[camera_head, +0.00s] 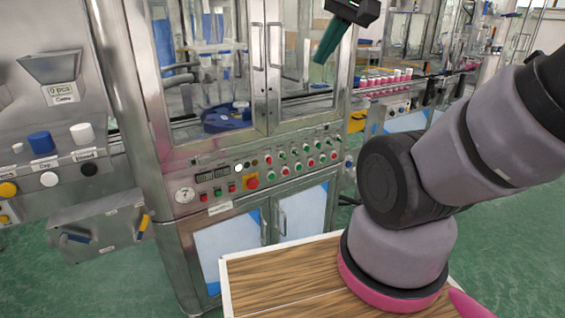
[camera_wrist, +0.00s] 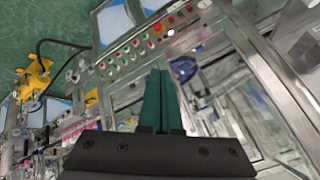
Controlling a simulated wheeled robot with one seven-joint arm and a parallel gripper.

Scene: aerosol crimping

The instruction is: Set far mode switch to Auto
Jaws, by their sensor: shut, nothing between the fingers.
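My gripper (camera_head: 322,58) is in front of the upper glass doors of the machine, above and apart from its control panel (camera_head: 225,160). Its dark green fingers are together and hold nothing; they also show in the wrist view (camera_wrist: 160,72). The panel carries rows of red and green buttons, dark displays, a white round button (camera_head: 239,168) and a red knob on a yellow plate (camera_head: 251,182). The panel also shows tilted and upside down in the wrist view (camera_wrist: 135,42). The far mode switch is too small to pick out, and its setting cannot be read.
Glass doors (camera_head: 232,75) with upright handles stand behind my gripper. A pressure gauge (camera_head: 184,195) is at the panel's left end. A hopper (camera_head: 54,67) and a grey box (camera_head: 100,228) are at left. A wooden tabletop (camera_head: 275,278) lies in front.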

